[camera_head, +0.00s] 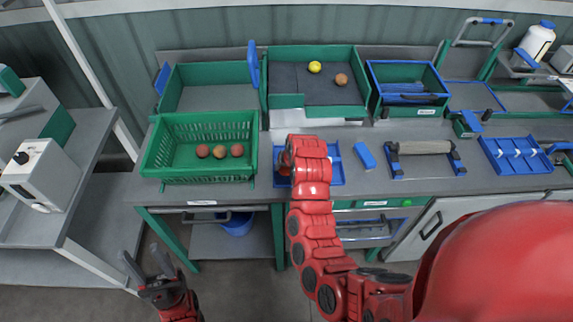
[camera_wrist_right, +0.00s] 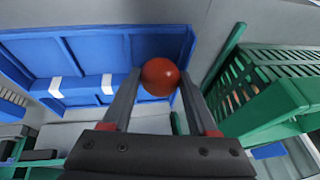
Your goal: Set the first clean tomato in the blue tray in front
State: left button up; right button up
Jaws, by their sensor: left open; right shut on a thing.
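A red tomato (camera_wrist_right: 160,76) is between the fingers of my right gripper (camera_wrist_right: 161,82), which is shut on it. In the wrist view it is over the edge of the blue tray (camera_wrist_right: 85,55); I cannot tell whether it touches the tray. In the head view the blue tray (camera_head: 336,172) lies on the bench, largely hidden behind my right arm, which also hides most of the right gripper. My left gripper (camera_head: 142,258) is open and empty, low in front of the bench and away from the tray.
A green basket (camera_head: 165,175) with three reddish-brown tomatoes stands left of the tray. Behind is a green bin (camera_head: 285,101) with a yellow and a brownish tomato. A blue block (camera_head: 365,155), a roller stand (camera_head: 425,148) and another blue tray (camera_head: 515,155) lie to the right.

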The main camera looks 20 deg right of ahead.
jog(key=shift+f, duration=0.55)
jog(key=shift+a, duration=0.1)
jog(key=shift+b, duration=0.45)
jog(key=o, duration=1)
jog(key=c, duration=0.3)
jog(key=shift+c, duration=0.2)
